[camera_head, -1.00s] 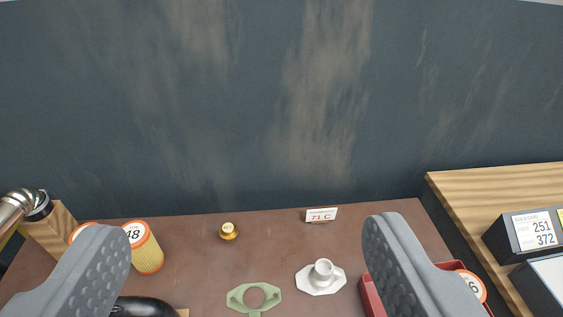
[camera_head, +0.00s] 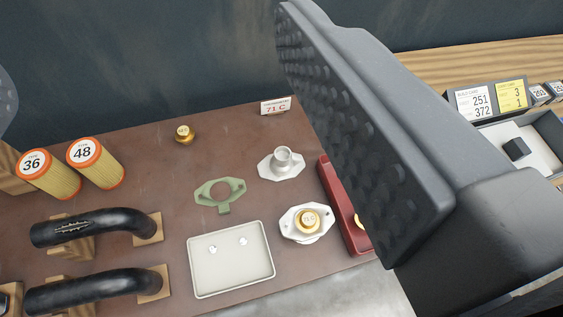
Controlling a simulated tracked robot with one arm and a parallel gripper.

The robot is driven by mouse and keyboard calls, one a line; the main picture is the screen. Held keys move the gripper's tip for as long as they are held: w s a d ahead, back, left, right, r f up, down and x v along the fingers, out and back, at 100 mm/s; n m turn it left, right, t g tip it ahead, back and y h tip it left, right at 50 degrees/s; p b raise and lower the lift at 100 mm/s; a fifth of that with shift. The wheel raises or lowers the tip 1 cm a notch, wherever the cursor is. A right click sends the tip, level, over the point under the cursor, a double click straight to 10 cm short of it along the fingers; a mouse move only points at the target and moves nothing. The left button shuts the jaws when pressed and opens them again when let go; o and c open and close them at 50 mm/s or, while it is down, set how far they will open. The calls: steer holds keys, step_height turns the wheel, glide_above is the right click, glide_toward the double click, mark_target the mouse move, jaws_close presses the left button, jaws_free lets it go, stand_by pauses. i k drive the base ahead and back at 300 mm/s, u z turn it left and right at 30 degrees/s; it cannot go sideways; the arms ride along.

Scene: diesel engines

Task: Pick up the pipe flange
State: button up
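The pipe flange appears to be the pale grey-white plate with a short round neck (camera_head: 281,163), lying upright on the brown bench top near its back right. It is fully visible and nothing holds it. My gripper (camera_head: 145,75) is open and empty, its fingers far apart. The right finger looms large to the right of the flange, and the left finger shows only at the left edge. The flange lies in the picture between the two fingers, and neither visibly touches it.
A green gasket (camera_head: 206,194) lies left of the flange. A white housing with a brass thermostat (camera_head: 307,220) is in front, beside a red tray (camera_head: 336,205). A white tray (camera_head: 230,283), black hoses (camera_head: 100,226), orange filters (camera_head: 95,163) and a brass part (camera_head: 184,135) stand around.

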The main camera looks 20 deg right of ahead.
mark_target(284, 164)
steer(key=k, duration=1.3)
steer(key=z, duration=0.6)
steer(key=i, duration=1.95)
steer(key=u, duration=0.65)
